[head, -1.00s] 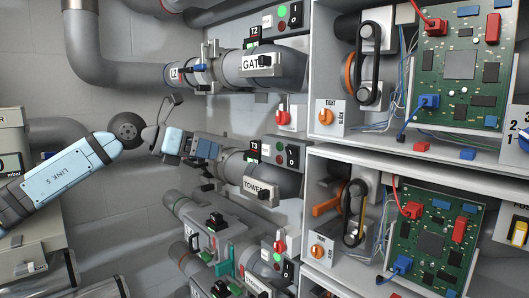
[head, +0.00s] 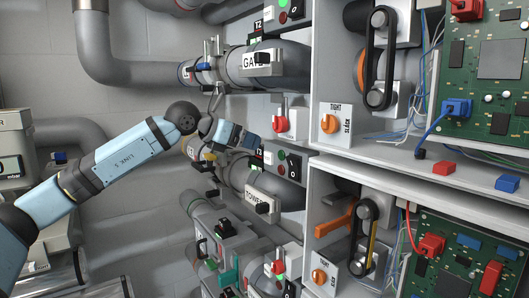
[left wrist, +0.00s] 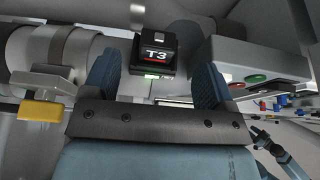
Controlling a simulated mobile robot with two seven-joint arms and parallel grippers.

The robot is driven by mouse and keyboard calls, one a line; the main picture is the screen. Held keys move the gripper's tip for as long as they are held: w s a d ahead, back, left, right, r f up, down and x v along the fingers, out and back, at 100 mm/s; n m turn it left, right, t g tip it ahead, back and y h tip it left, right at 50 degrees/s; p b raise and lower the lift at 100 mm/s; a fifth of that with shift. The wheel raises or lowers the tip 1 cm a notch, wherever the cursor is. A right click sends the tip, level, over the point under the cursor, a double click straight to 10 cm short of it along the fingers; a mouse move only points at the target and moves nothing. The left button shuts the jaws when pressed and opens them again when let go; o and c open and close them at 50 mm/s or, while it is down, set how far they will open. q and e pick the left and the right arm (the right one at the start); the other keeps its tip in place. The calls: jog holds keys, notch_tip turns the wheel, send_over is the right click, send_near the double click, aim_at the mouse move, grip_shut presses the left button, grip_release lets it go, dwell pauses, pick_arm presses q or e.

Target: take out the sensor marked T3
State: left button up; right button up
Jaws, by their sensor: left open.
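The sensor marked T3 (left wrist: 156,55) is a small black block with a white T3 label, in the left wrist view. It stands upright between and a little beyond my open fingers, with clear gaps on both sides. My left gripper (left wrist: 155,85) is open and empty. In the head view, my left gripper (head: 246,140) is just above and left of the sensor T3 (head: 259,153), on the pipe by the TOWER label. The gripper partly hides the sensor there. My right gripper does not show clearly.
A panel with green and red buttons (head: 290,165) is close to the right of the sensor. A yellow-handled valve (left wrist: 40,108) is at the left in the wrist view. The GATE pipe (head: 285,62) runs above, with a red knob (head: 279,118) between. Open floor space lies left.

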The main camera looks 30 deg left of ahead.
aim_at(262, 147)
pick_arm(q)
jog(key=p+x, duration=0.2)
jog(key=x, duration=0.2)
jog(key=shift+w+d+f, duration=0.1)
jog(key=shift+w+f, duration=0.15)
jog(key=shift+f, duration=0.05)
jog(key=shift+w+d+f, duration=0.1)
jog(key=shift+w+f, duration=0.15)
jog(key=shift+w, duration=0.15)
jog(key=shift+s, duration=0.1)
jog(key=shift+c, duration=0.3)
jog(key=c, duration=1)
